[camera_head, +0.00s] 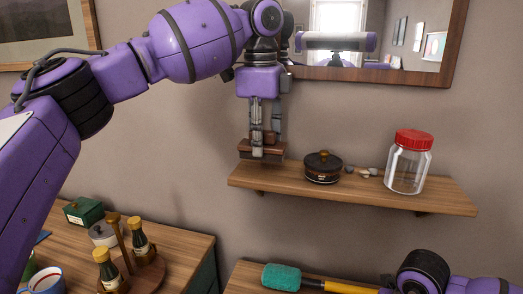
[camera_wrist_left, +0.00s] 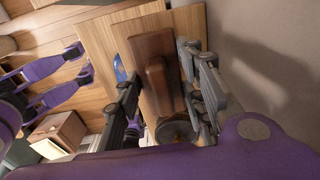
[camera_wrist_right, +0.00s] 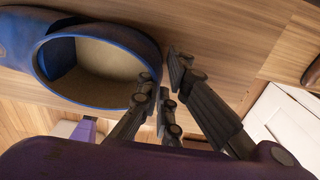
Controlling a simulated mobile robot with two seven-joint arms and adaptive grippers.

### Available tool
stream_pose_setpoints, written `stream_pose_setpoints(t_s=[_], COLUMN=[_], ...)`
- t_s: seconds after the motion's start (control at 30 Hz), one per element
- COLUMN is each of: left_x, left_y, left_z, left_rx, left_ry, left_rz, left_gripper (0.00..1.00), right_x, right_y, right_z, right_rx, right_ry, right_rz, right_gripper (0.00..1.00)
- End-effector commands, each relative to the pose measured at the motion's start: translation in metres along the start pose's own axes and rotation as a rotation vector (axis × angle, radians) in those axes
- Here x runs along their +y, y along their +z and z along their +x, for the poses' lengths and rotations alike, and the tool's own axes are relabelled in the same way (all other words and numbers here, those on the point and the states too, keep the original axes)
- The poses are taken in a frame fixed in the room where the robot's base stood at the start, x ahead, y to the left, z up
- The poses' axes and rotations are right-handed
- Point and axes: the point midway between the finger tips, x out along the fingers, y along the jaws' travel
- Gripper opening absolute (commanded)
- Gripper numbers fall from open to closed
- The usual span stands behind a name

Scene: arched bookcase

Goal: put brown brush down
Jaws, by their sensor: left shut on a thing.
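The brown brush (camera_head: 246,149) is at the left end of the wooden wall shelf (camera_head: 440,193). My left gripper (camera_head: 265,148) points down and is shut on the brush. In the left wrist view, the brush (camera_wrist_left: 157,75) sits between the fingers, with the shelf board (camera_wrist_left: 108,45) behind it. The brush is at or just above the board; I cannot tell whether they touch. My right gripper (camera_wrist_right: 167,80) looks open and empty in the right wrist view. The head view does not show the right fingers.
A dark round pot (camera_head: 323,168) stands right of the brush, then small stones (camera_head: 361,171) and a red-lidded glass jar (camera_head: 408,165). A framed mirror (camera_head: 380,77) hangs above.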

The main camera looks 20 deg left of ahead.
Motion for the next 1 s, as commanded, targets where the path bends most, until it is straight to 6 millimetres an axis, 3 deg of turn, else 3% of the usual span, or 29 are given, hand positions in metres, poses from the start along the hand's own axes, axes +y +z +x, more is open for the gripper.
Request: stream_pose_setpoints(t_s=[0.13, 0.63, 0.67, 0.7, 0.8, 1.0], left_x=[0.002, -0.002, -0.002, -0.002, -0.002, -0.002], left_y=[0.001, 0.000, 0.000, 0.000, 0.000, 0.000], left_z=[0.024, 0.034, 0.033, 0.033, 0.033, 0.033], left_rx=[-0.002, 0.001, 0.000, 0.000, 0.000, 0.000], left_ry=[0.003, 0.002, 0.001, 0.001, 0.001, 0.001], left_rz=[-0.001, -0.001, -0.002, -0.002, -0.002, -0.002], left_gripper=[0.05, 0.05, 0.41, 0.46, 0.56, 0.56], right_x=[0.000, 0.000, 0.000, 0.000, 0.000, 0.000], right_y=[0.000, 0.000, 0.000, 0.000, 0.000, 0.000], right_z=[0.000, 0.000, 0.000, 0.000, 0.000, 0.000], right_rx=[0.000, 0.000, 0.000, 0.000, 0.000, 0.000], right_ry=[0.000, 0.000, 0.000, 0.000, 0.001, 0.001], right_rz=[0.000, -0.001, -0.001, -0.001, -0.001, -0.001], right_gripper=[0.00, 0.00, 0.00, 0.00, 0.00, 0.00])
